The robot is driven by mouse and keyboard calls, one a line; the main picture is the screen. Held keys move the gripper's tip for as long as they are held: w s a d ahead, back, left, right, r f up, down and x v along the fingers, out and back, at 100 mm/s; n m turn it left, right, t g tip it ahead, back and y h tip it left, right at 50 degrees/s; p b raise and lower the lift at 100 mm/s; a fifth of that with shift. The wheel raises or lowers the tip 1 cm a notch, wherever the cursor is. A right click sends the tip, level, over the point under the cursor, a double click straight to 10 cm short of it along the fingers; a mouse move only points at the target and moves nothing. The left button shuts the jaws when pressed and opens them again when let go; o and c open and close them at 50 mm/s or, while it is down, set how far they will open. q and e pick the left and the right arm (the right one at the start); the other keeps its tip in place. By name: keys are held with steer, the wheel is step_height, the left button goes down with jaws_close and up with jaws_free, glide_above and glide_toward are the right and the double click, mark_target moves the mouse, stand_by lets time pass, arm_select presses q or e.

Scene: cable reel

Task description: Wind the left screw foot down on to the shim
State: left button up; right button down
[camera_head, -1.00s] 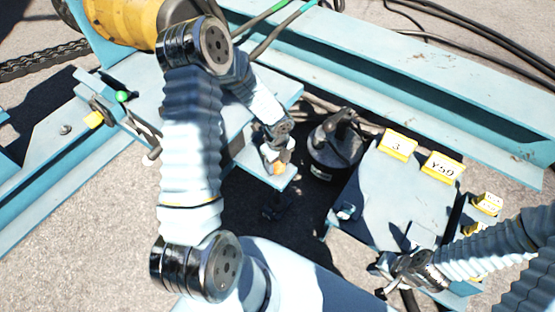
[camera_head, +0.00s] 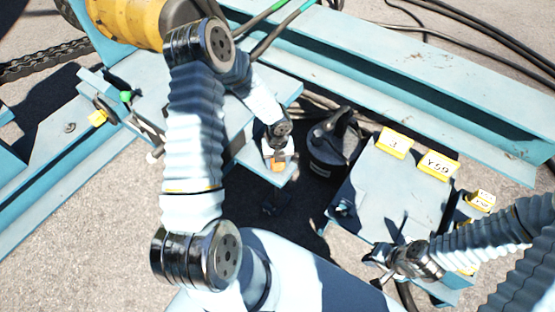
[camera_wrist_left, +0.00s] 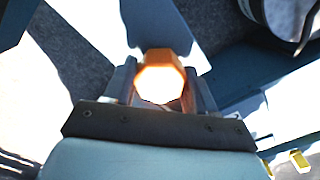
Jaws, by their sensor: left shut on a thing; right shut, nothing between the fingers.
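The left screw foot has an orange hexagonal head (camera_wrist_left: 162,80), seen large in the left wrist view between the two fingers. My left gripper (camera_wrist_left: 160,92) is shut on this head. In the head view the orange part (camera_head: 278,165) shows just below my left gripper (camera_head: 277,150), over a pale blue plate (camera_head: 284,180). The lower end of the foot and the shim below cannot be made out.
A dark round canister (camera_head: 335,140) stands close to the right of my left gripper. A long blue beam (camera_head: 400,80) runs behind. A yellow drum (camera_head: 125,22) is at upper left.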

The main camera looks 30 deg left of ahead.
stand_by(0.3)
arm_select(q)
steer(key=o, duration=1)
step_height(320, 180, up, 14)
steer(key=p, duration=0.2)
steer(key=shift+f, duration=0.1)
